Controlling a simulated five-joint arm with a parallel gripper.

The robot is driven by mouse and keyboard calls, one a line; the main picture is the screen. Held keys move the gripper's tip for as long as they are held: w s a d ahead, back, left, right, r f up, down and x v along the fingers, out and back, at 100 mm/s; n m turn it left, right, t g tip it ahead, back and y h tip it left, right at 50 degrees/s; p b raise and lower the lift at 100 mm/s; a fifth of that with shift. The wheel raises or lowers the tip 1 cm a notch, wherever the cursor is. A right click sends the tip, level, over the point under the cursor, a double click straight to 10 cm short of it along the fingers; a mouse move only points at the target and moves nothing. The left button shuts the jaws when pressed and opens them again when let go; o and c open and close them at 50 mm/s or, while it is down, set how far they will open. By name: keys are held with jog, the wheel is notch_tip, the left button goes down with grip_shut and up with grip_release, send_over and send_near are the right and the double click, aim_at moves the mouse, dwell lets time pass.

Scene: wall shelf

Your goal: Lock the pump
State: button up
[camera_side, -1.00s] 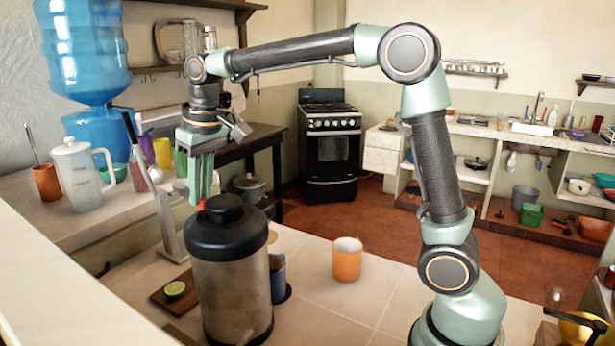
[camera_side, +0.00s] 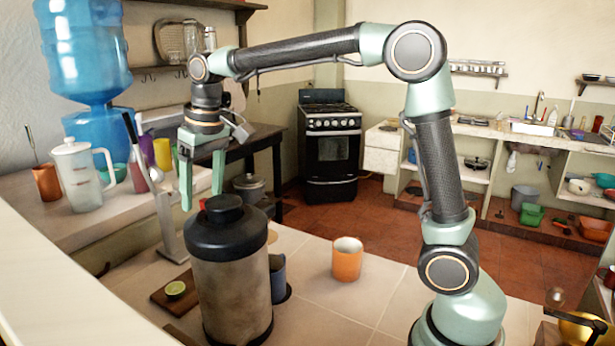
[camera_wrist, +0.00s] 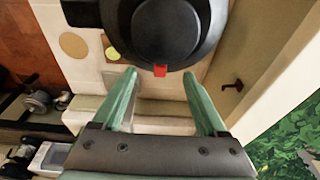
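A pump flask with a brown-grey metallic body (camera_side: 235,300) and a black lid (camera_side: 222,238) stands on the tiled counter. A black round pump cap (camera_side: 224,207) sits on top of the lid. In the wrist view, the black lid (camera_wrist: 165,25) fills the top middle, and a small red tab (camera_wrist: 160,70) sticks out from its near edge. My gripper (camera_side: 201,200) is open and empty, above and just behind the flask's lid in the side view. In the wrist view, my gripper's fingers (camera_wrist: 160,74) stand either side of the red tab, apart from it.
An orange cup (camera_side: 347,260) stands right of the flask; a blue-grey mug (camera_side: 277,279) is close behind it. A board (camera_side: 160,299) with a cut lime (camera_side: 175,289) lies to the left. A grey upright stand (camera_side: 170,225) rises behind the flask.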

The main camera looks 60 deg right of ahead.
aim_at(204, 199)
dwell(0.4)
jog(key=shift+r, duration=3.45)
jog(key=shift+s+d, duration=0.15)
jog(key=shift+s, duration=0.15)
jog(key=shift+t, duration=0.9)
jog(key=s, duration=0.3)
jog(key=s+d+f, duration=0.1)
jog(key=s, duration=0.1)
jog(key=s+d+f, duration=0.1)
jog(key=s, duration=0.2)
jog(key=shift+s+d+f, duration=0.15)
jog(key=shift+s+f, duration=0.05)
jog(key=shift+s, duration=0.15)
jog(key=s+d+f+t, duration=0.1)
jog(key=s+f, duration=0.6)
jog(key=shift+s+d+f+t, duration=0.25)
jog(key=shift+s+t, duration=0.05)
jog(key=shift+s, duration=0.1)
